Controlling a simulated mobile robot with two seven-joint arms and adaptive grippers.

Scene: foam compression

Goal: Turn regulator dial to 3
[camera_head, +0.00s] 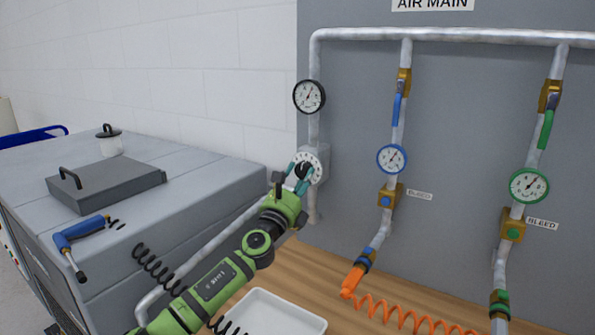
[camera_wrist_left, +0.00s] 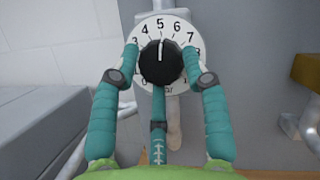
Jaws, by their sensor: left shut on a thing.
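The regulator dial (camera_head: 319,158) is a white numbered disc with a black knob, mounted on the leftmost pipe. In the left wrist view the black knob (camera_wrist_left: 161,64) has a white mark pointing up at about the 5 on the white disc (camera_wrist_left: 160,27). My left gripper (camera_head: 302,171) is at the dial, shut on the knob. In the left wrist view its teal fingers (camera_wrist_left: 161,58) press on the knob's left and right sides, and a third lies below it. The fingers hide some of the lower numbers. My right gripper is out of view.
A black-rimmed gauge (camera_head: 309,96) sits above the dial. A blue gauge (camera_head: 391,159) and a green gauge (camera_head: 529,186) hang on pipes to the right. A white tray (camera_head: 262,318) lies on the wooden bench. A grey cabinet (camera_head: 215,172) stands at left with a blue-handled tool (camera_head: 80,233).

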